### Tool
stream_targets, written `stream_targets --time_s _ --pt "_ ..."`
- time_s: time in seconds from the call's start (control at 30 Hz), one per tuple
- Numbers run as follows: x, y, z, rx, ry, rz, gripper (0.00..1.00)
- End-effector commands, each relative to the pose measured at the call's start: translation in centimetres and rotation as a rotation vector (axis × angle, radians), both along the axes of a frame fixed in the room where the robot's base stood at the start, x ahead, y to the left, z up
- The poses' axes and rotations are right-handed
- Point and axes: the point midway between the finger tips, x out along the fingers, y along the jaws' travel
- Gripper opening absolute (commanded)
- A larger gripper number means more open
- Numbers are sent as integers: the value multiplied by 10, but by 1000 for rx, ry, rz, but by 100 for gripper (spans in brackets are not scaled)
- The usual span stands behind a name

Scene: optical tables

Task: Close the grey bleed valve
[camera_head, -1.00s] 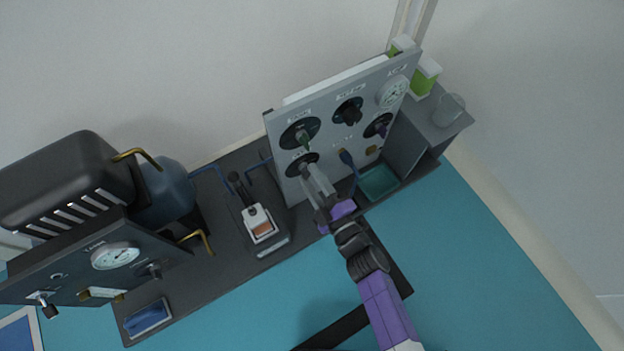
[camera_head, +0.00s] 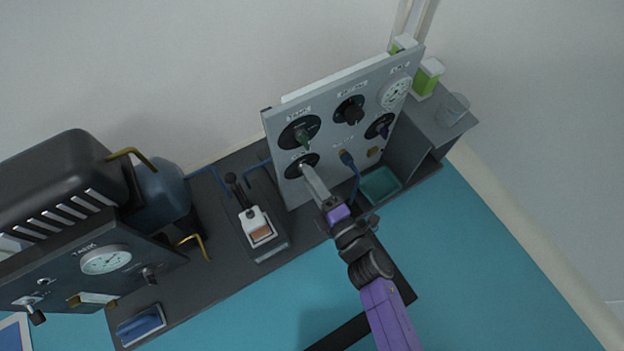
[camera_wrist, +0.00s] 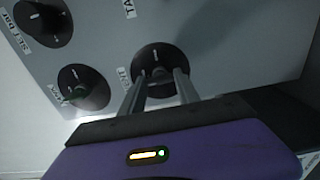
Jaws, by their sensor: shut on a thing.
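The grey upright panel (camera_head: 322,95) carries several black round dials with knobs. My gripper (camera_head: 304,169) reaches the lower-left dial (camera_head: 313,157) from the front, its fingers pointing at the panel. In the wrist view the two fingers (camera_wrist: 158,80) straddle the small knob at the middle of this black dial (camera_wrist: 155,54) and are shut on it.
A green knob (camera_head: 301,136) sits just above, with a black knob (camera_head: 351,113) and a gauge (camera_head: 395,92) to the right.

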Motion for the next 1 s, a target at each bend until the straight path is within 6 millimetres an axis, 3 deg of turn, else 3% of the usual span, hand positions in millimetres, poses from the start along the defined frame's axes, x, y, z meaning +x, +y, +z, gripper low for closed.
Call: stream_targets --time_s 0.3,0.33,0.43,0.77,1.0 --pt "-1 1 -1 -4 -1 3 0" --pt "-1 1 -1 -4 -1 3 40" --pt "-1 1 -1 -4 0 2 60" --pt "-1 0 0 -2 0 1 60" --pt "-25 -17 2 -2 2 -2 60"
